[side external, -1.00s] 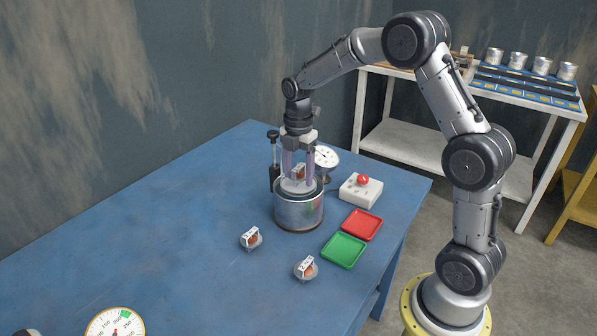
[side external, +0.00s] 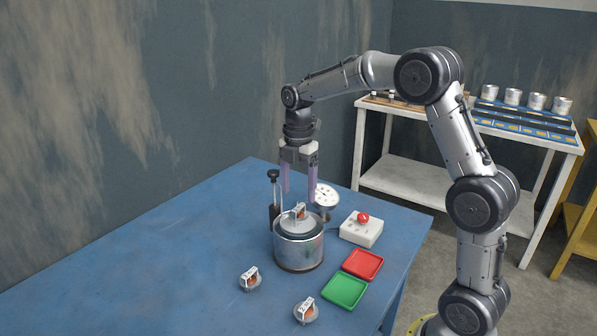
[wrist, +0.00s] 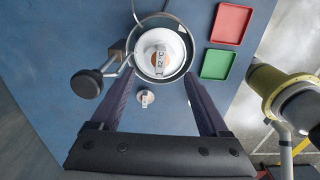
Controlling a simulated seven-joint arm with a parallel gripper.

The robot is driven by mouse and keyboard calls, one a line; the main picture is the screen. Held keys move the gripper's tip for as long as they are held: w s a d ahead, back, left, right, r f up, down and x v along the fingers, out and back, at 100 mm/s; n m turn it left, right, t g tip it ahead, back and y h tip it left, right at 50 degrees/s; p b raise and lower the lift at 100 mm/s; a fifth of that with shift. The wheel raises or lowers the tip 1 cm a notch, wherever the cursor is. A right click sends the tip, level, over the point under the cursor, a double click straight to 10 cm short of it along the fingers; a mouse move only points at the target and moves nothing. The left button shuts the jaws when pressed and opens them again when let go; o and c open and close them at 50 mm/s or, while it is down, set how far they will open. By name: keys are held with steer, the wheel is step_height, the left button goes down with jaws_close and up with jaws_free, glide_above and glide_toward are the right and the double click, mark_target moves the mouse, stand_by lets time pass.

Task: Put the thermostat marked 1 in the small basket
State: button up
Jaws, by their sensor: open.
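A thermostat (side external: 299,211) with a pale bracket and a copper-coloured part sits on a light round piece inside the metal pot (side external: 299,250). It also shows in the wrist view (wrist: 159,58), inside a white ring, which may be the small basket. My gripper (side external: 299,196) is open and empty above the pot, its fingers apart and clear of the thermostat. Two more thermostats stand on the blue table in front of the pot, one at left (side external: 250,279) and one nearer (side external: 306,311). I cannot read the mark on any of them for certain.
A black-knobbed upright stand (side external: 274,200) is close at the pot's left, and a dial gauge (side external: 327,196) behind it. A white box with a red button (side external: 361,229), a red tray (side external: 362,264) and a green tray (side external: 344,291) lie to the right. The table's left is clear.

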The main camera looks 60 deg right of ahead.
mark_target(298, 207)
steer(key=s+a+r+m+t, duration=0.1)
steer(key=s+a+r+m, duration=0.4)
steer(key=r, duration=0.4)
steer(key=s+a+f+m+t, duration=0.2)
steer(key=s+m, duration=0.4)
steer(key=s, duration=0.4)
steer(key=s+a+f+m+t, duration=0.1)
steer(key=s+a+m+t, duration=0.1)
steer(key=s+a+m, duration=0.2)
steer(key=s+m, duration=0.3)
steer(key=s, duration=0.3)
steer(key=shift+s+f+t, duration=0.3)
steer(key=shift+f, duration=0.1)
